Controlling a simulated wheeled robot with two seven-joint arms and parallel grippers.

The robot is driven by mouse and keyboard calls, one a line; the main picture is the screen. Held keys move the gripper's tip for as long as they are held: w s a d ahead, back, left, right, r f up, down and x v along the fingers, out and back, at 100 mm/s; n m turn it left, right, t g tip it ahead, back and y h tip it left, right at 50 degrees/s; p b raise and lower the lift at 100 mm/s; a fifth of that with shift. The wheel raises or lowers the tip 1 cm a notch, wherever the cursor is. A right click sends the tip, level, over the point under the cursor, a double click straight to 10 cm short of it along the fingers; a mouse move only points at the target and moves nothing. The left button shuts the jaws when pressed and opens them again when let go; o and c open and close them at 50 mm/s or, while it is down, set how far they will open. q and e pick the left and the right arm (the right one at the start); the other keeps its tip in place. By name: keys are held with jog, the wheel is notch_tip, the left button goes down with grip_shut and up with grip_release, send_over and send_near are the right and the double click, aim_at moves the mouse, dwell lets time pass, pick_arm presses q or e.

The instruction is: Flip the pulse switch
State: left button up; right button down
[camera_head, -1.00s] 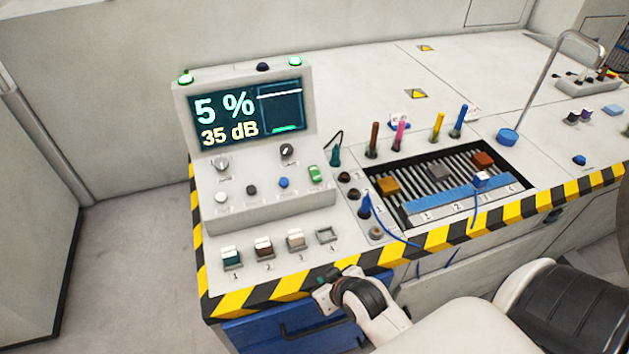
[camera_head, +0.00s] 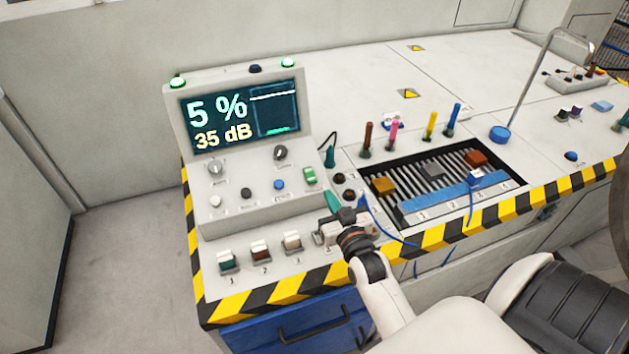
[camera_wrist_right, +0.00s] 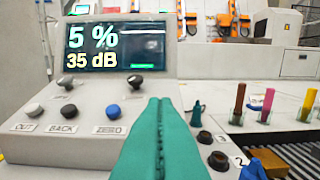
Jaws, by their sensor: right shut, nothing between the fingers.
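A green rocker switch (camera_head: 309,176) sits at the right end of the button row on the console (camera_head: 265,215); I cannot read its label, so I cannot confirm it is the pulse switch. My right gripper (camera_head: 333,202) is shut and empty, in front of the console's lower right side, a little below and right of the green switch. In the right wrist view its teal fingers (camera_wrist_right: 161,125) are pressed together, point toward the console and hide the place right of the ZERO button (camera_wrist_right: 107,112). My left gripper is not in view.
The screen (camera_head: 245,115) reads 5 % and 35 dB. Two knobs (camera_head: 280,153) are above the buttons. Coloured probes (camera_head: 367,138) stand right of the console, behind a recessed tray (camera_head: 448,160).

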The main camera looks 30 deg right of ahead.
jog(key=p, duration=0.2)
send_over(310, 175)
jog(key=v, duration=0.5)
jog(key=shift+w+d+f, duration=0.1)
jog(key=shift+w+f, duration=0.1)
jog(key=shift+f, duration=0.45)
jog(key=shift+w+f, duration=0.25)
jog(key=shift+f, duration=0.4)
jog(key=shift+w+d+f, duration=0.1)
jog(key=shift+w+f, duration=0.1)
jog(key=shift+f, duration=0.45)
jog(key=shift+b, duration=0.3)
